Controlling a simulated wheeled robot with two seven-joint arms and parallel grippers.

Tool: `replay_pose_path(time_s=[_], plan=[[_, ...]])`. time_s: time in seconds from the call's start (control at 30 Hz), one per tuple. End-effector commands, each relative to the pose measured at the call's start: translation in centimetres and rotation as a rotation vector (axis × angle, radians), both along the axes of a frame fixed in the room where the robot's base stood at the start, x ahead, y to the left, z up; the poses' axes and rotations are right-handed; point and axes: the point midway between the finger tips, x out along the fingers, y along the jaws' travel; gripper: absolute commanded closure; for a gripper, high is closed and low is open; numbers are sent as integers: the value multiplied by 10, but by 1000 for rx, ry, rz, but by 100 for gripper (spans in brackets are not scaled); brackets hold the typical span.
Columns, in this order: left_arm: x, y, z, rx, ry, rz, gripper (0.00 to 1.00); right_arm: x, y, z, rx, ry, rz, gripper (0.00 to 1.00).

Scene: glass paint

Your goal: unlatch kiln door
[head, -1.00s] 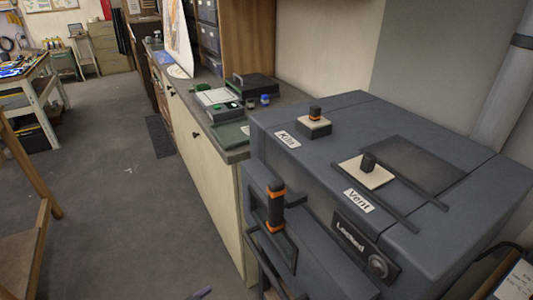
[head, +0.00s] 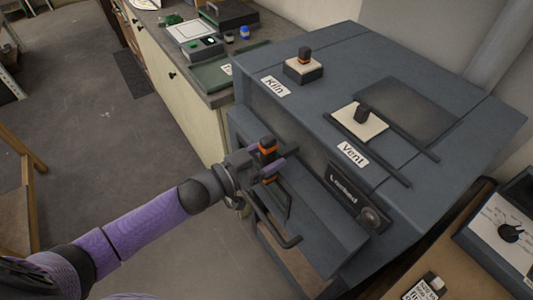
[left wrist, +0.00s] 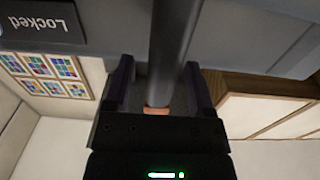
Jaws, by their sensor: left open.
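The grey-blue kiln (head: 290,120) stands at the right in the head view. Its upright dark latch handle (head: 267,145) has orange bands and sits on the front. A dark plate (head: 345,187) beside it reads "Locked"; that plate also shows upside down in the left wrist view (left wrist: 50,22). My left gripper (head: 272,168) is at the latch handle, its jaws open. In the left wrist view the dark handle bar (left wrist: 172,45) runs between the two fingers (left wrist: 158,85), with gaps visible on both sides. My right gripper is out of view.
A dark bar handle (head: 280,238) juts from the kiln front below my left gripper. A counter with a green tray (head: 212,74) is behind. A wooden bench (head: 400,240) with a dial panel (head: 508,232) stands at the right.

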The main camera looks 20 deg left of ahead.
Motion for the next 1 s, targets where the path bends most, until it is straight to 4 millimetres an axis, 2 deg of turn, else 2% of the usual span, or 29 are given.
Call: replay_pose_path(time_s=[0.13, 0.47, 1.0], plan=[[0, 0, 0, 1, 1, 1, 29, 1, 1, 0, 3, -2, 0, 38], [0, 1, 0, 1, 0, 1, 99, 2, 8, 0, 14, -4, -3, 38], [0, 1, -1, 2, 1, 1, 100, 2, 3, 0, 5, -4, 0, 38]])
